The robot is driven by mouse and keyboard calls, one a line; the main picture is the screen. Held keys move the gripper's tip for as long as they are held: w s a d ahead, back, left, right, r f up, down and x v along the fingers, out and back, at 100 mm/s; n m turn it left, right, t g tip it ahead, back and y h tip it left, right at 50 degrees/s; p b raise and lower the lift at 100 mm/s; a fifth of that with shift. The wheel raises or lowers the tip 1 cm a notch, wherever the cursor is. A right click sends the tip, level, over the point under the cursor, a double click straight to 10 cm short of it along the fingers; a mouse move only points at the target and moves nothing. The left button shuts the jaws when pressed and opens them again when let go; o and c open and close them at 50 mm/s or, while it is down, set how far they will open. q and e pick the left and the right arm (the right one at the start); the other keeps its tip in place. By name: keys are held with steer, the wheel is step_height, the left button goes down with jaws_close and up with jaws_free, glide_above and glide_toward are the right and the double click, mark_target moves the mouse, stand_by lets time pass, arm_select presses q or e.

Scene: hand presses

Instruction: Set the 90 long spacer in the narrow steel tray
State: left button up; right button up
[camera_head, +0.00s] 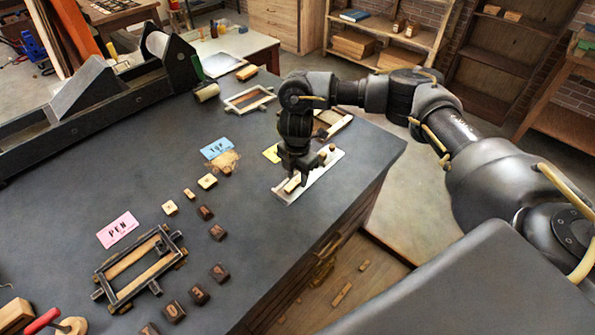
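The narrow steel tray (284,195) is a pale strip lying near the right edge of the dark bench. A light wooden spacer (291,184) shows at the tray's near end, just under my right gripper (299,172). Small pale wood pieces (331,148) also show past the gripper at the tray's far end. I cannot read any length mark, so I cannot tell which piece is the 90 long one. My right gripper points down at the tray and hides its middle. Whether its fingers are closed on the spacer is not clear. My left gripper is out of view.
A dark frame with wooden bars (137,269) lies near a pink PEN card (118,230). Several dark lettered blocks (198,294) and pale blocks (207,181) stand left of the tray. A blue card (216,148) and a wood-lined frame (249,100) lie farther back.

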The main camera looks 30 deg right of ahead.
mark_target(298, 181)
step_height(298, 181, up, 12)
steer(key=b, duration=0.1)
steer(key=shift+r, duration=0.2)
steer(key=shift+s+f, duration=0.1)
stand_by(0.6)
